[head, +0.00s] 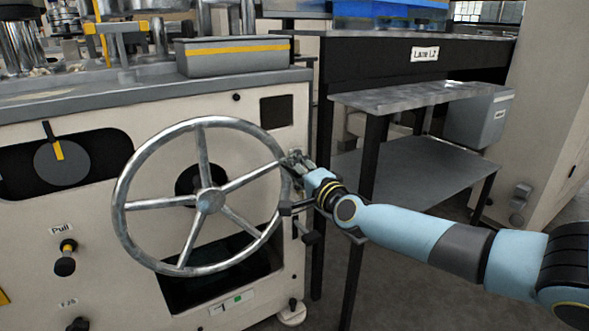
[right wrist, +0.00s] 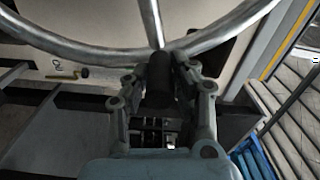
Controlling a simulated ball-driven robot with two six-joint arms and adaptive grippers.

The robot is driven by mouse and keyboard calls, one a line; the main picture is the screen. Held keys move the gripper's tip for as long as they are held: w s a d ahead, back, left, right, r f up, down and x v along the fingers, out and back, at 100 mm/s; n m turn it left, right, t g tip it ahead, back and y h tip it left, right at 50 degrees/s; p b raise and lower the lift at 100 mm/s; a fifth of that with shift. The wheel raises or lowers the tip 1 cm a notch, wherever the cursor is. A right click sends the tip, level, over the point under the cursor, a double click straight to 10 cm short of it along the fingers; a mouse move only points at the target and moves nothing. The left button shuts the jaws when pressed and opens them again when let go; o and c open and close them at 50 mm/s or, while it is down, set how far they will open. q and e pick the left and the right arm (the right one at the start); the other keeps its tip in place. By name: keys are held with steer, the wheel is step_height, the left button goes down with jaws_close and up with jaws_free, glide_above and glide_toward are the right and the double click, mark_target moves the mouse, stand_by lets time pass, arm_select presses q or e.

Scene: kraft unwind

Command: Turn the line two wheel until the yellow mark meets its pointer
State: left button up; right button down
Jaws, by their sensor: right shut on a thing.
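The large metal spoked wheel (head: 209,201) stands upright on the front of the cream machine. My right gripper (head: 293,165) is at the right side of its rim, where a spoke meets it. In the right wrist view, my right gripper (right wrist: 160,85) has its fingers closed around a dark cylindrical grip (right wrist: 160,72) at the wheel's rim (right wrist: 205,45). My left gripper is out of view.
A grey dial with a yellow stripe (head: 59,151) and a knob under a "Pull" label (head: 65,262) are left of the wheel. A dark table (head: 345,60) with a lane label and a metal shelf (head: 420,95) stand close behind my right arm. Floor shows at lower right.

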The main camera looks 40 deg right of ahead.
steer(key=c, duration=1.2)
jaws_free()
steer(key=shift+a+f, duration=0.1)
steer(key=shift+f, duration=0.05)
steer(key=shift+o, duration=0.4)
steer(key=shift+s, duration=0.1)
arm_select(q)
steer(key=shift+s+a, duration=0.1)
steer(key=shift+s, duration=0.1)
arm_select(e)
steer(key=v, duration=1.1)
steer(key=shift+s, duration=0.4)
